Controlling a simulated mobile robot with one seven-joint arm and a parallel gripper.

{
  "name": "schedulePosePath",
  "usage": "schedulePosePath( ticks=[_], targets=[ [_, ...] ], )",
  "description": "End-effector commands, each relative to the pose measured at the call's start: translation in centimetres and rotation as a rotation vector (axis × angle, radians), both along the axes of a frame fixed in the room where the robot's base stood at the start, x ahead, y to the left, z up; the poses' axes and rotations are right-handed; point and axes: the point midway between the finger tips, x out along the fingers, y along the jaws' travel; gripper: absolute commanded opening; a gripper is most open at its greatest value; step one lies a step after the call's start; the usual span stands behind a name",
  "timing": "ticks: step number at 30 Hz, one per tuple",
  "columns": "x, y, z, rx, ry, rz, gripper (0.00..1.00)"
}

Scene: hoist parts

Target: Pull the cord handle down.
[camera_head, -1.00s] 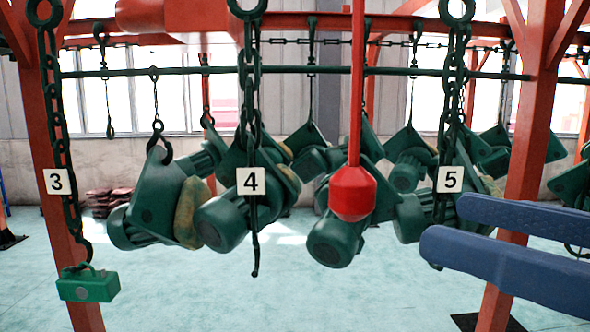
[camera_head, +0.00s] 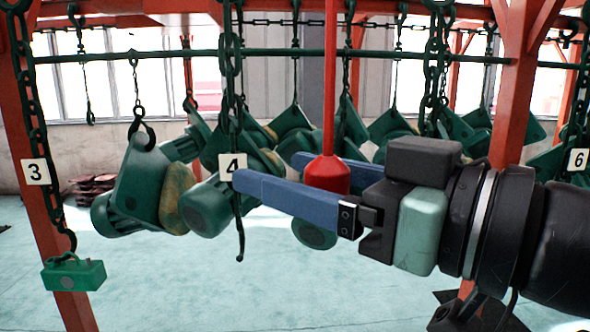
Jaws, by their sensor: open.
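The red cord handle (camera_head: 327,173) hangs at the lower end of a straight red cord (camera_head: 330,80), right of the number 4 tag. My gripper (camera_head: 267,170) reaches in from the right with its two blue fingers open. The near finger passes in front of the handle's lower edge, and the far finger passes behind it. The handle appears to be between the fingers, near their base. I cannot tell whether either finger touches it.
Dark green hoists (camera_head: 140,185) hang on chains behind and left. Chains with number tags 3 (camera_head: 35,172), 4 (camera_head: 232,166) and 6 (camera_head: 578,161) hang from the red frame. A green block (camera_head: 73,274) hangs low left.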

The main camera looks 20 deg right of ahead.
Motion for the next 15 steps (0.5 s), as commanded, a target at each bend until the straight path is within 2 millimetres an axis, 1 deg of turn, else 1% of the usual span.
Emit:
schedulePosePath(
  ticks=[3, 4, 8, 9, 11, 12, 14, 15],
  targets=[
    [-0.01, 0.00, 0.00, 0.000, 0.000, 0.000, 0.72],
    [-0.01, 0.00, 0.00, 0.000, 0.000, 0.000, 0.70],
    [-0.03, -0.01, 0.01, 0.000, 0.000, 0.000, 0.47],
    [-0.03, -0.01, 0.01, 0.000, 0.000, 0.000, 0.40],
    [-0.03, -0.02, 0.01, 0.000, 0.000, 0.000, 0.29],
    [-0.03, -0.02, 0.01, 0.000, 0.000, 0.000, 0.22],
    [-0.03, -0.02, 0.01, 0.000, 0.000, 0.000, 0.11],
    [-0.03, -0.02, 0.01, 0.000, 0.000, 0.000, 0.04]
  ],
)
